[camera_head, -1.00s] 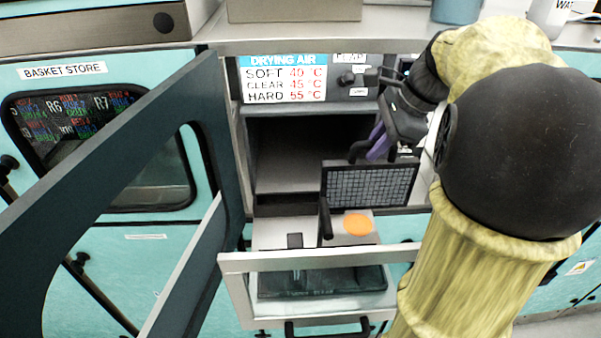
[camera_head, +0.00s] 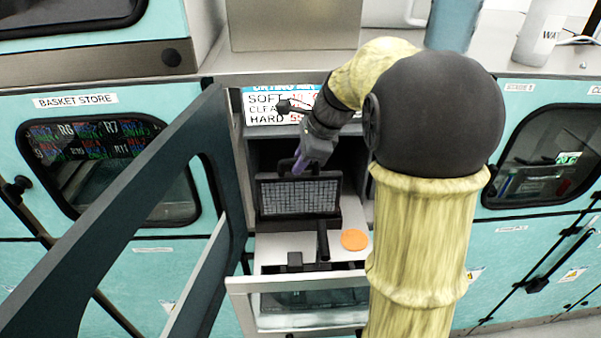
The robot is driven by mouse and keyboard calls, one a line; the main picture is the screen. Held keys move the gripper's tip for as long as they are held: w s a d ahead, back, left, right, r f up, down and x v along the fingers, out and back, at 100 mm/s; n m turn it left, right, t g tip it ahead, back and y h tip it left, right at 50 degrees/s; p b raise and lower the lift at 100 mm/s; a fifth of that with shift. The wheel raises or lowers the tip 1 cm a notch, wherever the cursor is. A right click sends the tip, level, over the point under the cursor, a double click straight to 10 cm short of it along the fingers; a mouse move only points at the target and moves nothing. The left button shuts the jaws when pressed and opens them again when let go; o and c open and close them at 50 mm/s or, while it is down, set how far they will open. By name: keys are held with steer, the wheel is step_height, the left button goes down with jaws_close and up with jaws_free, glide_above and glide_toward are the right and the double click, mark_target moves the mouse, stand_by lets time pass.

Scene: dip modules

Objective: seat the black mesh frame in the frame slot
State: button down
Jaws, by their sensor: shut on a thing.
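The black mesh frame (camera_head: 300,197) is a dark rectangle with a pale grid. It stands roughly upright at the mouth of the open compartment, above the rear of the pulled-out drawer. My gripper (camera_head: 301,166) is shut on the handle at its top edge, coming from the upper right. The fingers are small and partly hidden by the wrist. I cannot clearly make out the frame slot. I cannot tell whether the frame's lower edge touches the dark ledge behind the drawer.
The open dark door (camera_head: 120,215) stands at the left. A settings sign (camera_head: 265,108) is above the compartment.

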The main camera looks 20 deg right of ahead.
mark_target(301, 175)
steer(key=shift+f+p, duration=0.4)
steer(key=shift+f, duration=2)
steer(key=c, duration=1.4)
jaws_free()
steer(key=b+v, duration=0.1)
steer(key=v, duration=1.1)
steer(key=shift+b, duration=0.35)
